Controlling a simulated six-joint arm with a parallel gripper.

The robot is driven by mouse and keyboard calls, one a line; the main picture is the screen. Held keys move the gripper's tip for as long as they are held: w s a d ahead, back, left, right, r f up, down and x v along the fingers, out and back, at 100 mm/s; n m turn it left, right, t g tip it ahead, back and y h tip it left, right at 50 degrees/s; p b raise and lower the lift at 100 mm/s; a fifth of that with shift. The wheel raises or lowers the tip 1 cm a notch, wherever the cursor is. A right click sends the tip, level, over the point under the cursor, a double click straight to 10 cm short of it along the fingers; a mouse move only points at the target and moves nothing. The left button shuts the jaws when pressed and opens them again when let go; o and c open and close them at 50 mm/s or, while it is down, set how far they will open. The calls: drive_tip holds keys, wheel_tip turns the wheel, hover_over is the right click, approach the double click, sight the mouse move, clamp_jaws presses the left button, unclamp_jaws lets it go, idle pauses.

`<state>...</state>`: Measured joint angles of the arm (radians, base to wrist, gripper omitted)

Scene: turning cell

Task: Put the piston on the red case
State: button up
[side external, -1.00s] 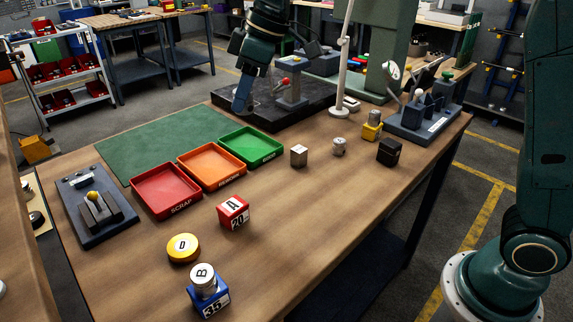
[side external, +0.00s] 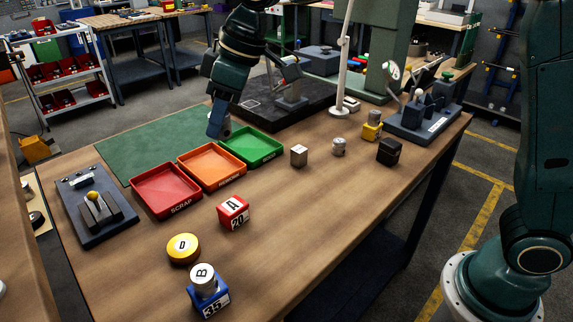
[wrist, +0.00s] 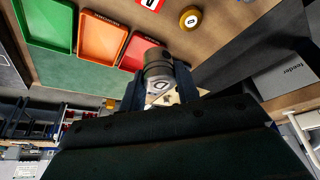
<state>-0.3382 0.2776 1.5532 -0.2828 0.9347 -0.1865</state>
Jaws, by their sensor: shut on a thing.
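My gripper (wrist: 159,76) is shut on the piston (wrist: 157,58), a grey metal cylinder with a round marking on its near face. In the side view my gripper (side external: 218,128) is in the air by the back edge of the green mat and the trays; the piston is hard to make out there. The red case (side external: 233,212) is a small red block on the bench, with a white A on top and a white 20 label on its side. It stands apart from my gripper. Its edge also shows at the top of the wrist view (wrist: 149,4).
Bench right of the red case is clear.

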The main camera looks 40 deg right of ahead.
wheel_tip(320, 180, down, 16)
idle(0.9)
drive_tip(key=shift+f, duration=0.15)
drive_tip(key=o, duration=1)
drive_tip(key=v, duration=1.2)
